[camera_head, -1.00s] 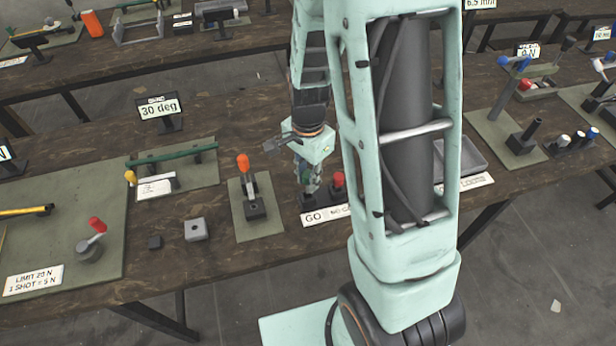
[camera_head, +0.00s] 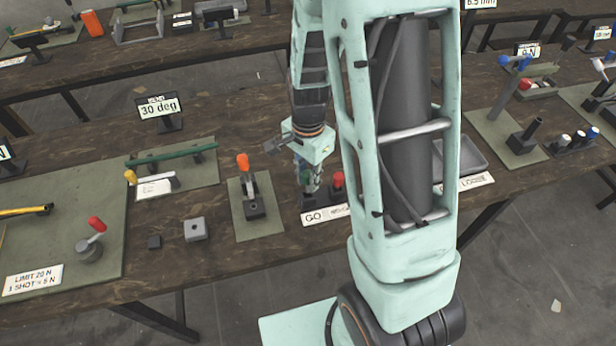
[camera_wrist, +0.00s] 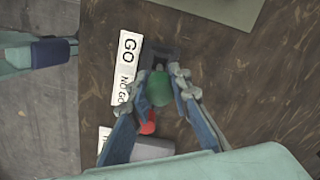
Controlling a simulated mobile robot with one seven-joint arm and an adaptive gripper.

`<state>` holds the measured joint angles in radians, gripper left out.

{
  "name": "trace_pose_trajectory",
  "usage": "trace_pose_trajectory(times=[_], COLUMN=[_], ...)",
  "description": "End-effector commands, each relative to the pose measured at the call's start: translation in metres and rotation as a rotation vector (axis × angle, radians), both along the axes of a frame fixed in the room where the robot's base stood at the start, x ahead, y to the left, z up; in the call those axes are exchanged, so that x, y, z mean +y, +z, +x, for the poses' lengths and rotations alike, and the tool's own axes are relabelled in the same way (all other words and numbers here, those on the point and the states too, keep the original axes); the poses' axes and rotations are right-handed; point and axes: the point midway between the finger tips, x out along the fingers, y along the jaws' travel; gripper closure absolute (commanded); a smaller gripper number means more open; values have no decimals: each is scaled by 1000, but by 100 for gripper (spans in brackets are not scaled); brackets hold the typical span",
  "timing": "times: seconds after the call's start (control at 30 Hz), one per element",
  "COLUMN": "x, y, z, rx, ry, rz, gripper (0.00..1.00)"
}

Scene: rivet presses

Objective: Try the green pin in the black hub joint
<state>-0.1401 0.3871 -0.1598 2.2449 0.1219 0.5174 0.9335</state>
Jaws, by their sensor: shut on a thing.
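The green pin (camera_wrist: 159,90) is between the fingers of my gripper (camera_wrist: 158,76), which is shut on it. In the wrist view its round green head faces the camera, and its lower part is hidden. It is over or in the black gauge block (camera_wrist: 163,54) behind the GO / NO GO sign; I cannot tell whether it is seated. In the head view my gripper (camera_head: 311,183) is low over that block. A black joint with an orange-handled lever (camera_head: 254,209) stands on a green mat left of my gripper; I cannot tell if it is the hub joint.
A red-topped pin (camera_head: 337,181) stands close beside my gripper. The GO / NO GO sign (camera_head: 324,214) is in front. A grey tray (camera_head: 462,160) is right, partly behind my arm.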

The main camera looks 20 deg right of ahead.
Motion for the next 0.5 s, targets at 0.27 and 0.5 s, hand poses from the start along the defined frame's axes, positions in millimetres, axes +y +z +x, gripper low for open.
trace_pose_trajectory(times=[0.27, 0.5], x=[0, 0], y=[-8, -14], z=[0, 0], rx=[0, 0], ry=[0, 0], rz=[0, 0], gripper=[100, 100])
